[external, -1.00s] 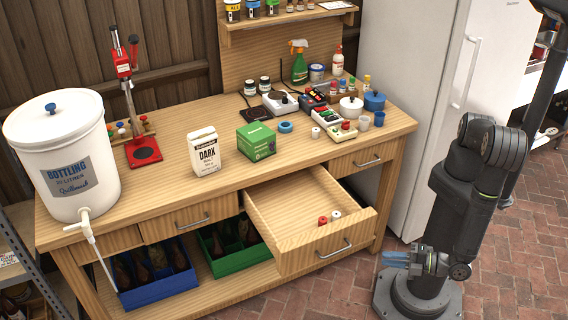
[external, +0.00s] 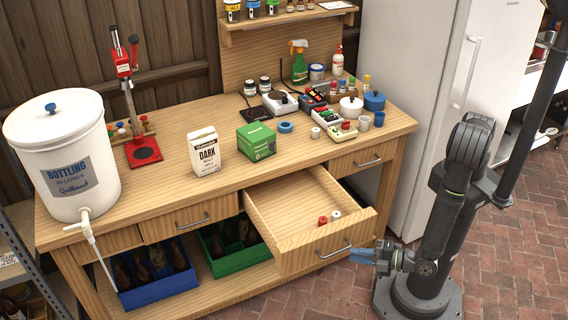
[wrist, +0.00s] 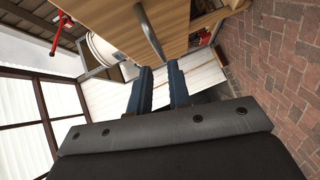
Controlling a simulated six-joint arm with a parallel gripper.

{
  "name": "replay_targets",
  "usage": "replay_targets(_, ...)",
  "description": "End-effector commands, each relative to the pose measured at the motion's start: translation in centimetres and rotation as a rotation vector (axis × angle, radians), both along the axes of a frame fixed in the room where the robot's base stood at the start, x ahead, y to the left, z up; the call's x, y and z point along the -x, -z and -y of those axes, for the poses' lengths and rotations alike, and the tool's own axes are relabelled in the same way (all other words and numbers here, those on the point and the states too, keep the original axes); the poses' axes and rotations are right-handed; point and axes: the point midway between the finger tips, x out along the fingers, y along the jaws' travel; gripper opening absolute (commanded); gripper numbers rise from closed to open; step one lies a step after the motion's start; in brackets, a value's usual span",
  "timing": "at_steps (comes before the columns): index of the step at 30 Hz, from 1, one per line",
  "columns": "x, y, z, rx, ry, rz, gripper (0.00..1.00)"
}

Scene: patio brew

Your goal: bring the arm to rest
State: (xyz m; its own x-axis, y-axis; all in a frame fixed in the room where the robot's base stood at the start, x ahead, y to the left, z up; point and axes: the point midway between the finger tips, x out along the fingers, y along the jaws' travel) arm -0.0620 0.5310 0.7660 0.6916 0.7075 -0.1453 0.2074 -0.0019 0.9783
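My gripper (external: 362,254) is just to the right of the open drawer's front corner, in front of the workbench. In the wrist view its two blue fingers (wrist: 160,82) stand apart with an empty gap between them. The open drawer (external: 326,242) is pulled out of the bench and holds a red and a white small item (external: 329,218). Its front and metal handle (wrist: 150,34) show ahead of the fingers in the wrist view. My gripper looks clear of the drawer, though the exact distance is hard to tell.
A white fridge (external: 425,110) stands behind my arm. The brick floor to the right is free.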

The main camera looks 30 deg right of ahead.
Motion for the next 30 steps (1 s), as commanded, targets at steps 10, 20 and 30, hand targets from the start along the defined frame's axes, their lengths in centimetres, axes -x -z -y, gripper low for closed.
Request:
replay_targets(10, -4.1, 0.8, -4.0, -0.001, 0.003, 0.000, 0.17)
replay_targets(20, -5.1, 1.1, -5.2, 0.000, 0.001, 0.001, 0.17)
replay_targets(30, -4.8, 1.0, -4.9, 0.000, -0.001, 0.000, 0.17)
